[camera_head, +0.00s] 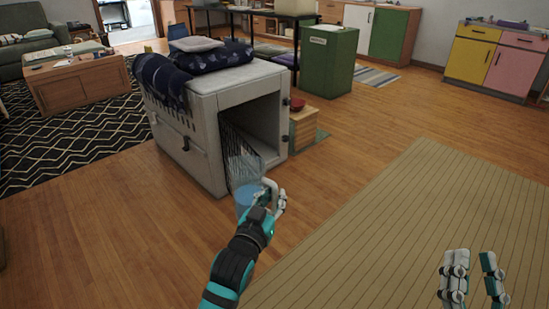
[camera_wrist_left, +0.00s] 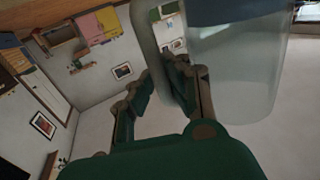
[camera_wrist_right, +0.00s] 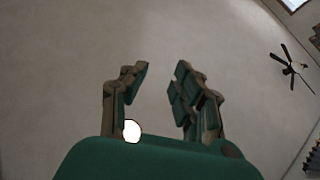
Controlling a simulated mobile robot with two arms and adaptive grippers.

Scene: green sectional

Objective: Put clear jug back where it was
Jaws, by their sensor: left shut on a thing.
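The clear jug (camera_head: 243,168) is see-through with a blue part, and it is in front of the open side of the grey pet crate in the head view. It looks held in the air. My left gripper (camera_head: 272,194) is shut on the jug at its right side. In the left wrist view the jug (camera_wrist_left: 245,75) fills the upper right, and its handle runs down to the fingers (camera_wrist_left: 170,85). My right gripper (camera_head: 475,277) is open and empty over the striped mat. Its fingers stand apart in the right wrist view (camera_wrist_right: 160,92).
The grey crate (camera_head: 183,148) with dark cushions (camera_head: 215,56) on top stands just beyond the jug. A wooden box (camera_head: 303,128) with a red bowl (camera_head: 297,104) is beside it. A green cabinet (camera_head: 328,60) stands further back. The striped mat (camera_head: 400,215) and wood floor are clear.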

